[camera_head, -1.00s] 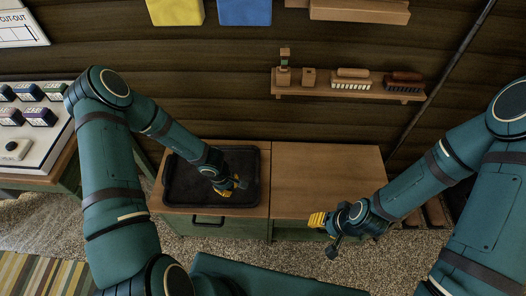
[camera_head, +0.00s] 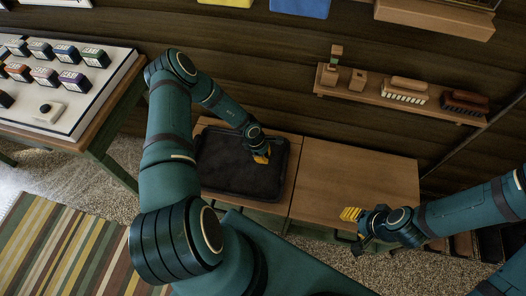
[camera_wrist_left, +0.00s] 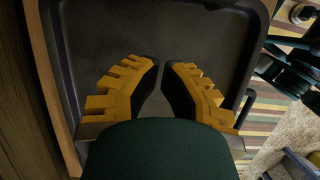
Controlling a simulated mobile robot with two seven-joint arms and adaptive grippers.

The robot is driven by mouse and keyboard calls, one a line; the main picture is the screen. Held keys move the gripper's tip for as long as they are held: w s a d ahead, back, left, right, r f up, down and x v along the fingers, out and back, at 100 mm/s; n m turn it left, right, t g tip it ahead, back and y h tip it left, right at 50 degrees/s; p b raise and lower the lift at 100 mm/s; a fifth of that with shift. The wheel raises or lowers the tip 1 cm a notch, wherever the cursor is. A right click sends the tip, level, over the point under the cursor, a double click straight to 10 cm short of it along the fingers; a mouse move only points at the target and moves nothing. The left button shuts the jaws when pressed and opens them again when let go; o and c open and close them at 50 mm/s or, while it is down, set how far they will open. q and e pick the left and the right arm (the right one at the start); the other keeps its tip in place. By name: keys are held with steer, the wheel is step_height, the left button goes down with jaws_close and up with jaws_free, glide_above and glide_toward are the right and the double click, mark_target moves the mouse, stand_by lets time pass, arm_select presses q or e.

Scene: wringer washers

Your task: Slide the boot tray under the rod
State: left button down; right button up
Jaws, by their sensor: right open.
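The black boot tray (camera_head: 213,178) lies flat on the left part of a low wooden bench, its raised rim all round. My left gripper (camera_head: 262,158) is over the tray's right part in the head view. In the left wrist view, its yellow fingers (camera_wrist_left: 161,72) are a narrow gap apart above the dark tray floor (camera_wrist_left: 200,30), with nothing between them. Whether they touch the tray I cannot tell. My right gripper (camera_head: 350,215) is open and empty near the front edge of the bench's right half. No rod is clearly identifiable; a thin dark diagonal bar (camera_head: 462,147) shows at the wall, right.
The bench top (camera_head: 355,175) right of the tray is bare. A wall shelf (camera_head: 400,100) with several brushes and small blocks is above it. A table (camera_head: 110,95) with a white board of labelled boxes stands left. A striped rug (camera_head: 60,245) covers the floor.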

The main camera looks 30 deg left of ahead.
mark_target(267, 169)
arm_select(q)
steer(key=x, duration=0.3)
steer(key=shift+d+f+b, duration=0.15)
steer(key=shift+f+b, duration=0.15)
steer(key=shift+f, duration=0.05)
steer(key=shift+w+d+r, duration=0.1)
steer(key=shift+w+d, duration=0.1)
steer(key=shift+d, duration=0.3)
steer(key=shift+w+d+r, duration=0.1)
steer(key=shift+w+d, duration=0.05)
steer(key=shift+d, duration=0.4)
steer(key=shift+w+d, duration=0.2)
steer(key=shift+d, duration=0.6)
